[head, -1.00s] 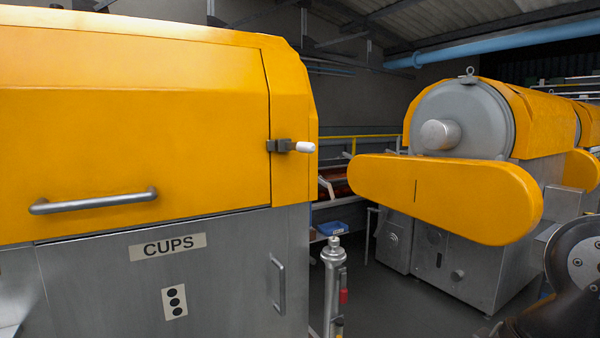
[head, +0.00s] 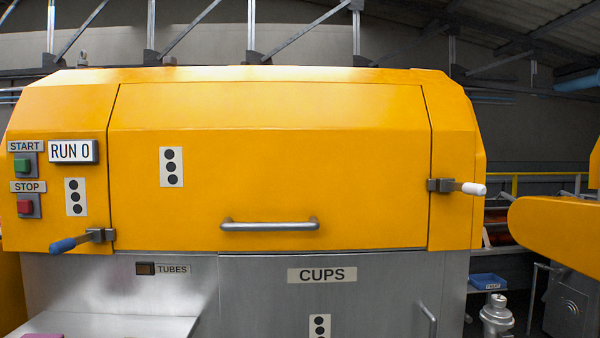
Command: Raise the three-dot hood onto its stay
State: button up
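The three-dot hood (head: 360,165) is a wide yellow panel on the machine in front of me, down and closed. A plate with three black dots (head: 171,167) is on its left part. A grey bar handle (head: 269,225) runs along its lower middle. A latch with a blue grip (head: 82,241) is at its lower left edge, and a latch with a white grip (head: 457,187) is at its right edge. No stay shows. My gripper is not in view.
A green START button (head: 23,165), a red STOP button (head: 25,207) and a RUN 0 display (head: 74,151) are left of the hood. Below are the TUBES label (head: 172,269), the CUPS label (head: 321,275) and a metal shelf (head: 105,325). Another yellow machine (head: 556,238) stands at right.

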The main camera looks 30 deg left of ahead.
aim_at(225, 166)
jog(key=u, duration=0.05)
jog(key=k, duration=0.5)
jog(key=u, duration=1.45)
jog(key=i, duration=0.65)
jog(key=z, duration=1)
